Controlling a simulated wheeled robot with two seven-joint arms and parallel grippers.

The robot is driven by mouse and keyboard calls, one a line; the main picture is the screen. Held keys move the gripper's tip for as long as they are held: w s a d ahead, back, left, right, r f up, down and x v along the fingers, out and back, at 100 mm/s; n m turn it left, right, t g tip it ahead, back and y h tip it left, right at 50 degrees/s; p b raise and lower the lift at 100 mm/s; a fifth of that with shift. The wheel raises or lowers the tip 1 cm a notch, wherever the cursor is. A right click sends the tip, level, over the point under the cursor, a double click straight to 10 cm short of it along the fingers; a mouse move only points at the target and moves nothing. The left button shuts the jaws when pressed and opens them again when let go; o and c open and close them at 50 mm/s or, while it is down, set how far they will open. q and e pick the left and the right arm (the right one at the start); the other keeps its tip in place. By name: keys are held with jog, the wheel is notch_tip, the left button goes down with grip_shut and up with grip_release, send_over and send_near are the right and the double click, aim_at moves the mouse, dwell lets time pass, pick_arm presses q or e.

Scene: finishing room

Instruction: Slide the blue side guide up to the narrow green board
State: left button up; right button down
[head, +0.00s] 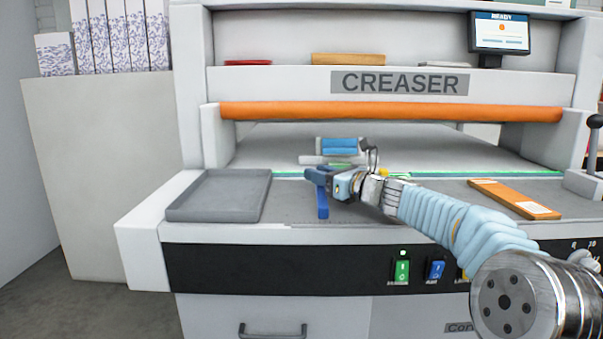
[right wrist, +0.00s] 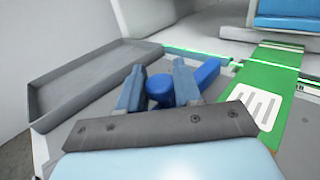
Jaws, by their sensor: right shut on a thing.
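The blue side guide (head: 322,203) lies on the creaser's grey table, left of centre. In the right wrist view its bar (right wrist: 207,73) and round knob (right wrist: 159,90) show. My right gripper (head: 318,179) is shut on the knob, with one finger on each side in the right wrist view (right wrist: 158,86). The narrow green board (right wrist: 267,92), with a white printed patch, lies to the right of the guide. A strip of grey table shows between them. In the head view my gripper and arm hide most of the board. My left gripper is not in view.
A shallow grey tray (head: 218,216) sits left of the guide. An orange bar with white labels (head: 513,199) lies to the right on the table. The orange roller (head: 390,112) spans above the table. A blue-and-grey block (head: 339,146) stands behind my gripper.

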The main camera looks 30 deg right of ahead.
jog(key=shift+s+d+r, duration=0.25)
jog(key=shift+s+d, duration=0.15)
jog(key=shift+d, duration=0.2)
jog(key=c, duration=0.9)
grip_release()
jog(key=shift+f, duration=0.1)
jog(key=shift+o, duration=0.2)
jog(key=b+v, duration=0.1)
jog(key=v, duration=1.2)
jog(key=shift+s+d, duration=0.1)
jog(key=shift+s, duration=0.25)
